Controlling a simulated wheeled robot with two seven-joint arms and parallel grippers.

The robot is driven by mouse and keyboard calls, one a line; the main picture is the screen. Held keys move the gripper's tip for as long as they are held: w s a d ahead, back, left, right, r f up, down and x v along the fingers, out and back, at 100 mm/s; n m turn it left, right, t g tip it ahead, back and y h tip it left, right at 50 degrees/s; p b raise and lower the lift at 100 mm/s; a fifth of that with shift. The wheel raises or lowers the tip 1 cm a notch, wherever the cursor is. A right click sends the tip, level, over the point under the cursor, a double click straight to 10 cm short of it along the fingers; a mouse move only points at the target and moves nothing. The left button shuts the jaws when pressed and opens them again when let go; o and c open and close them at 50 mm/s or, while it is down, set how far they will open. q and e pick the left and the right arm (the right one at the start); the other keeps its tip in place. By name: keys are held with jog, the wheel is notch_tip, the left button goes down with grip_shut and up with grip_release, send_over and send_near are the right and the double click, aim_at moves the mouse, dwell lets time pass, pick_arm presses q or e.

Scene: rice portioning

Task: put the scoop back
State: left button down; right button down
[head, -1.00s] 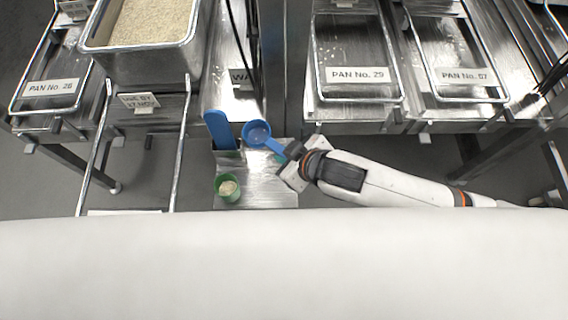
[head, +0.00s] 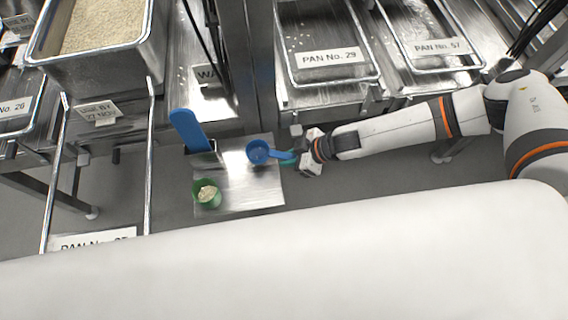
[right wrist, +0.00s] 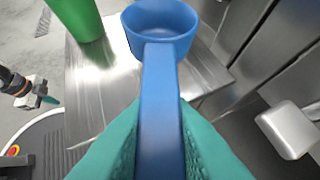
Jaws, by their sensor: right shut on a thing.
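My right gripper (head: 292,158) is shut on the handle of the blue scoop (head: 259,152). In the right wrist view the scoop (right wrist: 162,28) points away from my teal fingertips (right wrist: 160,150), its cup over or near the metal shelf. In the head view the cup overlaps the small metal shelf (head: 235,192); I cannot tell whether they touch. A blue upright handle-like piece (head: 188,130) stands in a metal holder at the shelf's back left. A gripper at the left edge of the right wrist view (right wrist: 28,92) looks like my left one; its jaws are too small to tell.
A green cup (head: 207,194) with rice stands on the shelf's left part; its side shows in the right wrist view (right wrist: 78,15). A deep metal pan of rice (head: 105,65) is at the back left. Pan 29 (head: 330,75) and Pan 57 (head: 437,62) are at the back right.

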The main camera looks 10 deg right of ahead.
jog(key=shift+f+b, duration=0.35)
jog(key=shift+f, duration=1.9)
jog(key=shift+f, duration=0.15)
jog(key=c, duration=1.6)
grip_release()
jog(key=p+v, duration=0.2)
jog(key=v, duration=1)
jog(key=shift+r, duration=0.2)
